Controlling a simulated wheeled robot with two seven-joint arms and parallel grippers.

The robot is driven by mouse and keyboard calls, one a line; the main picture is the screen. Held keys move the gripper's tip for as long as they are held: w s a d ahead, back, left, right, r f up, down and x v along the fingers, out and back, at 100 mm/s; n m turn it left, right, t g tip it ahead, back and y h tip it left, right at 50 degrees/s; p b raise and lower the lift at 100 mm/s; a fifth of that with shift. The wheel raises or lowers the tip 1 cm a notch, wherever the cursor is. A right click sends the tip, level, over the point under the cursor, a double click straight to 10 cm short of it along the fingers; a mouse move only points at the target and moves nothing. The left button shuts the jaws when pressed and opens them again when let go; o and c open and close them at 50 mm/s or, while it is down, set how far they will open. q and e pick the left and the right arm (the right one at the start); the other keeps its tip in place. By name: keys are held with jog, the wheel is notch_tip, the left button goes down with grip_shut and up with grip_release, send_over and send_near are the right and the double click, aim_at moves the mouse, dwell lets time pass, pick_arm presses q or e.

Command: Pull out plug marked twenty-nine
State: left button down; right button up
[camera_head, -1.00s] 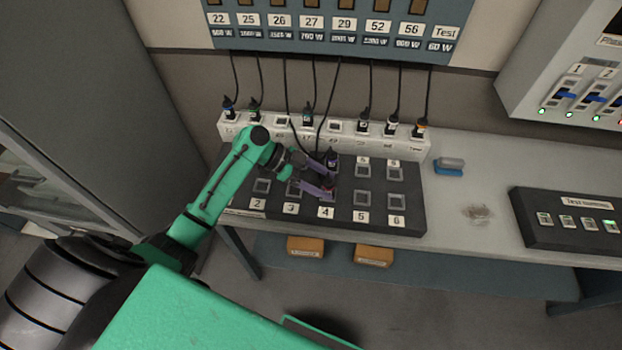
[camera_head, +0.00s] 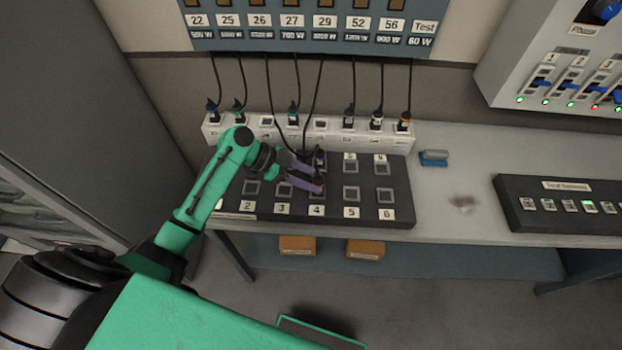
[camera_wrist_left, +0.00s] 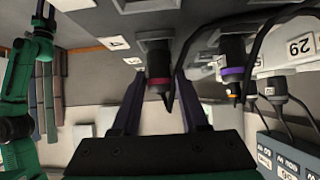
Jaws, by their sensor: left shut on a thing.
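My left gripper (camera_head: 318,176) reaches over the black socket board (camera_head: 400,200), in the column marked 4. In the left wrist view its two dark purple fingers stand either side of a black plug with a red ring (camera_wrist_left: 159,82), and it is shut on that plug. A second black plug with a purple ring (camera_wrist_left: 233,73) stands just to the right, outside the fingers. It also shows in the head view (camera_head: 319,157). A label 29 (camera_wrist_left: 299,47) shows at the right of the wrist view. Cables from wall labels 26 and 29 (camera_head: 324,21) run to the board; which plug each joins is unclear.
A white socket strip (camera_head: 265,132) behind the board holds several plugs with cables; its sockets below 26 and 29 are empty. A blue-grey block (camera_head: 433,158) and a black button panel (camera_head: 560,205) are to the right. Two brown boxes (camera_head: 365,249) sit under the table.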

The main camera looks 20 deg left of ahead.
pick_arm(q)
jog(key=shift+r+p, duration=1.65)
jog(key=shift+r, duration=0.55)
